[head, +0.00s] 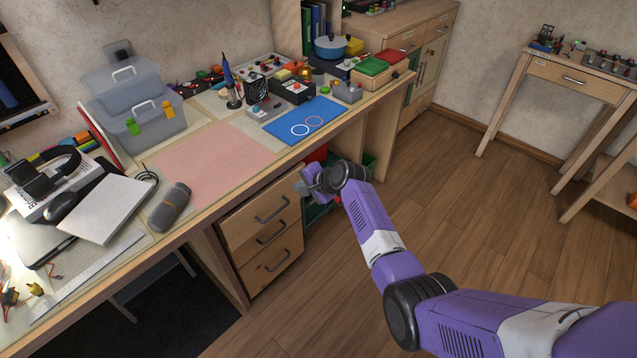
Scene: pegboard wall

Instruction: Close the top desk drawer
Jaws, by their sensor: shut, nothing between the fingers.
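The desk's drawer unit sits under the desktop, with several dark-handled wooden fronts. The top drawer (262,203) is at its upper end, just below the desk edge; its front appears to stand out somewhat from the fronts below. Its dark handle (272,209) faces the room. My gripper (303,184) is shut and empty. In the picture it is just right of the top drawer's upper right corner, near the desk edge. I cannot tell whether it touches the drawer.
The desktop (130,270) carries a pink mat (208,165), a blue mat (303,122), clear bins (130,105) and a grey case (169,207). Open shelving with green and red bins is right of the drawers, partly behind my arm. The wooden floor (440,190) to the right is clear.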

